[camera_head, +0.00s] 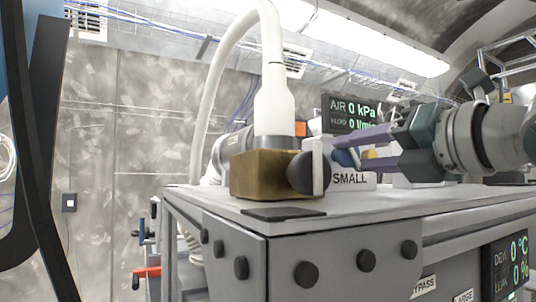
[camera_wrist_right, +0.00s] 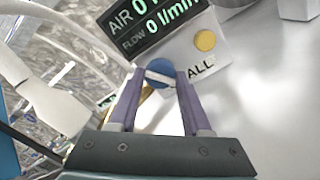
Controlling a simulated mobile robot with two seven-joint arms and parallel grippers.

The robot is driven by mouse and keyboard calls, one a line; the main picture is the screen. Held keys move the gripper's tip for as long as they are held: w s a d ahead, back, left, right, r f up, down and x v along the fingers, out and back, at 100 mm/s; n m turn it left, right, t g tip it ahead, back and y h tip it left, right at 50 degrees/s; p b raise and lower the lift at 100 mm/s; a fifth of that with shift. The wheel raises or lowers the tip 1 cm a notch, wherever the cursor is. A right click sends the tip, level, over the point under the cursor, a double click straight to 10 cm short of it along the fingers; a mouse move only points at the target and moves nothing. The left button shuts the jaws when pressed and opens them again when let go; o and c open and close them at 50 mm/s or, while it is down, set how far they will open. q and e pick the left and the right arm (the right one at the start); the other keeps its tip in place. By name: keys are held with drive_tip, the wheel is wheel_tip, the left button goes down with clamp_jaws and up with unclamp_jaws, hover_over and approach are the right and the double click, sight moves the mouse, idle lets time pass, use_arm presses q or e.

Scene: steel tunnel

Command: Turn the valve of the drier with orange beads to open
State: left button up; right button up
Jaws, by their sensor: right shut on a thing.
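A blue round knob with a pale bar across it (camera_wrist_right: 160,74) sits between the purple fingertips of my right gripper (camera_wrist_right: 158,82). In the head view the right gripper (camera_head: 345,155) reaches in from the right, and its fingers close around the blue knob (camera_head: 343,158) beside a sign reading SMALL (camera_head: 350,179). The fingers partly cover the knob. A small orange patch (camera_head: 301,128) shows behind the white hose fitting; I cannot tell whether it is the drier's beads. My left gripper is not in view.
A brass block (camera_head: 262,178) with a dark round knob stands on the grey bench top (camera_head: 410,194). A white hose (camera_head: 275,95) rises behind it. A display (camera_head: 350,114) reads AIR 0 kPa, with a yellow button (camera_wrist_right: 205,41) near it. Black knobs line the bench front.

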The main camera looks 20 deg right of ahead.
clamp_jaws()
